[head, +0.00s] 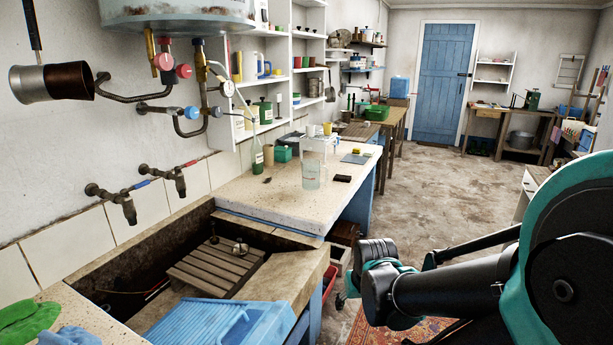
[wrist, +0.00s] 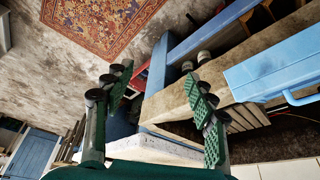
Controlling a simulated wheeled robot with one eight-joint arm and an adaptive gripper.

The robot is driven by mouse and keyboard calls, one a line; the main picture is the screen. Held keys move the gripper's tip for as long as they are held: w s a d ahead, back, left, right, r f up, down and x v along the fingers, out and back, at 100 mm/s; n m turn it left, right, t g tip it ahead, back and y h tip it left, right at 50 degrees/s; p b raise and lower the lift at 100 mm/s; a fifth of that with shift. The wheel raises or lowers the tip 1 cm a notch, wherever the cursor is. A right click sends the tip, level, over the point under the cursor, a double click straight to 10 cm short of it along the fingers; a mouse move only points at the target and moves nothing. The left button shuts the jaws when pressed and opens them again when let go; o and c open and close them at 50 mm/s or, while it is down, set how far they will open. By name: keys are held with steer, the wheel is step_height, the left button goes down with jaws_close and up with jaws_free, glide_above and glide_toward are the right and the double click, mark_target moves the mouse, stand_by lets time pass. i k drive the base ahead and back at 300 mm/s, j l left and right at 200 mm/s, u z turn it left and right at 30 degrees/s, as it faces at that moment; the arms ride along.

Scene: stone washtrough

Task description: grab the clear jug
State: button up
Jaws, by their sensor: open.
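The clear jug (head: 311,172) stands upright on the speckled counter (head: 262,200), near its front edge, beyond the stone trough. It is see-through, with pale contents or tint. I cannot make the jug out in the wrist view. My gripper (wrist: 158,82) shows in the wrist view with its two green padded fingers spread apart and nothing between them. In the head view my arm reaches in from the right, below and to the right of the jug, clear of the counter. The fingers are hard to make out there.
A dark small block (head: 342,178) lies right of the jug, and a white rack (head: 319,145) stands behind it. A green bottle (head: 257,158) is to its left. The trough holds a wooden slatted board (head: 215,268). A blue drainer (head: 205,322) lies in front. The floor at right is open.

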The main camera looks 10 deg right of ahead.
mark_target(312, 169)
steer(key=k+j, duration=0.45)
steer(key=j, duration=0.15)
steer(key=k+j, duration=0.45)
steer(key=l+z, duration=0.15)
steer(key=i+l+z, duration=0.25)
steer(key=i, duration=0.15)
steer(key=i+l+z, duration=0.3)
steer(key=i, duration=0.15)
steer(key=i+z, duration=0.25)
steer(key=i, duration=0.2)
steer(key=i+l+u, duration=0.1)
steer(key=i+u, duration=0.25)
steer(key=i, duration=0.15)
steer(key=i+l+u, duration=0.25)
steer(key=i+u, duration=0.15)
steer(key=i, duration=0.05)
